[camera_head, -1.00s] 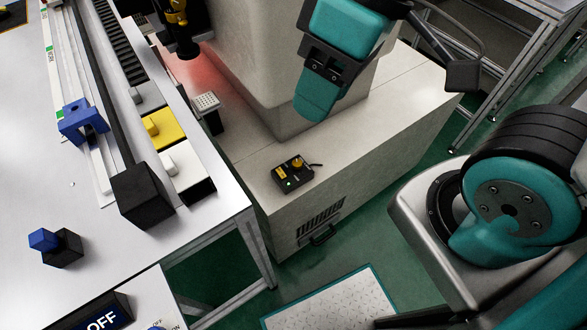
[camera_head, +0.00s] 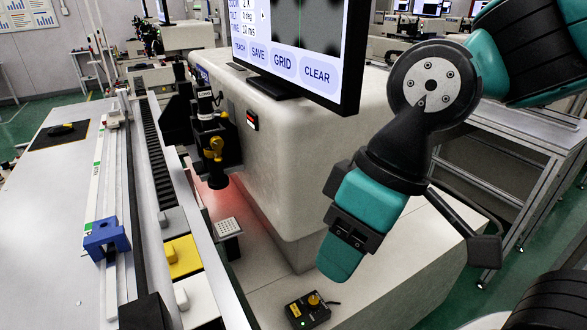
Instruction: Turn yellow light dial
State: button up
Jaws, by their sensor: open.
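A small black control box (camera_head: 307,312) lies on the pale machine base at the bottom centre. It has a yellow knob (camera_head: 314,299) on top, a small yellow label and a green light. A yellow square panel with a raised yellow block (camera_head: 183,256) stands left of it, between a grey one and a white one. My gripper (camera_head: 343,262) hangs from the teal arm, its teal tip pointing down, above and slightly right of the control box in the picture. It appears empty and apart from the knob; its jaws are hard to make out from this side.
A monitor (camera_head: 300,50) with SAVE, GRID and CLEAR buttons stands on the machine, left of my arm. A black camera unit (camera_head: 212,150) hangs over a red glow. A blue block (camera_head: 105,238) sits on the rail at left. The left table is mostly bare.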

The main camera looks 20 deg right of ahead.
aim_at(313, 300)
jog(key=z, duration=2.05)
jog(key=k, duration=1.8)
jog(key=u, duration=1.4)
